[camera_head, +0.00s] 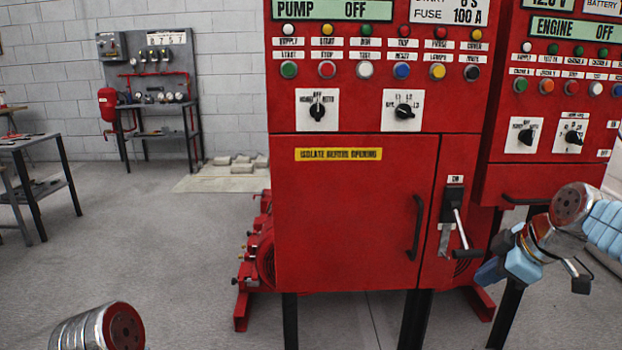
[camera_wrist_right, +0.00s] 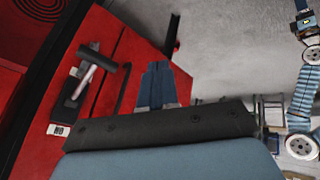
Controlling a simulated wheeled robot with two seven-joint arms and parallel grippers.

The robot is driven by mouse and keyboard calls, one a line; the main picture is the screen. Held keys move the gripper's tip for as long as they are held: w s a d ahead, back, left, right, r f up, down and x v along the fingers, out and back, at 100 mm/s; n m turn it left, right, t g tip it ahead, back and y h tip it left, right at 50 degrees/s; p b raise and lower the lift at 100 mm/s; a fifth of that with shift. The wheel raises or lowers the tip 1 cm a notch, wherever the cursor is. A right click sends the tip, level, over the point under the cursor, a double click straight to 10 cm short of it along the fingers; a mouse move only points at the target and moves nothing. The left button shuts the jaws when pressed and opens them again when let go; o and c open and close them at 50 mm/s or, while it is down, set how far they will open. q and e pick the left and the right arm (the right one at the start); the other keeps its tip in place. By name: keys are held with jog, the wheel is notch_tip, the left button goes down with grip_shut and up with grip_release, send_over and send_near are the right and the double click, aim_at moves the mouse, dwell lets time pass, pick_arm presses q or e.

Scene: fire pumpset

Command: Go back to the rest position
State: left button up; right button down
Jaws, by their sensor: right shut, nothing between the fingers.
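My right gripper (camera_head: 487,271) is at the right in the head view, in front of the lower right part of the red pump panel (camera_head: 350,215). Its blue fingers are shut and empty; they also show together in the right wrist view (camera_wrist_right: 157,82). The panel's lever (camera_head: 461,230), a metal rod with a black grip, hangs down below an ON label. The lever also shows in the right wrist view (camera_wrist_right: 93,72), to the left of the fingers and apart from them. My left gripper is not in view; only a part of my left arm shows at the bottom left.
A second red panel (camera_head: 550,165) stands at the right. A black door handle (camera_head: 416,228) sticks out of the pump panel beside the lever. A work table (camera_head: 30,142) is at the left and a bench (camera_head: 155,105) stands at the back wall. The floor between is clear.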

jog(key=w+a+f+m+g, duration=0.1)
jog(key=a+f+m, duration=0.3)
jog(key=f, duration=1.1)
jog(key=w+a+f+m+g, duration=0.15)
jog(key=a+f, duration=0.55)
jog(key=f, duration=0.8)
jog(key=s+a+f+m+g, duration=0.1)
jog(key=s+a+f+m, duration=0.1)
jog(key=s+f, duration=0.4)
jog(key=s+a+f+m, duration=0.3)
jog(key=s+a+f, duration=0.2)
jog(key=s+f, duration=0.2)
jog(key=s+a+f+m+g+y, duration=0.1)
jog(key=s+a+f+m, duration=0.2)
jog(key=s+f, duration=0.3)
jog(key=shift+s+a+f+g, duration=0.15)
jog(key=shift+s+a+g, duration=0.25)
jog(key=shift+s, duration=0.8)
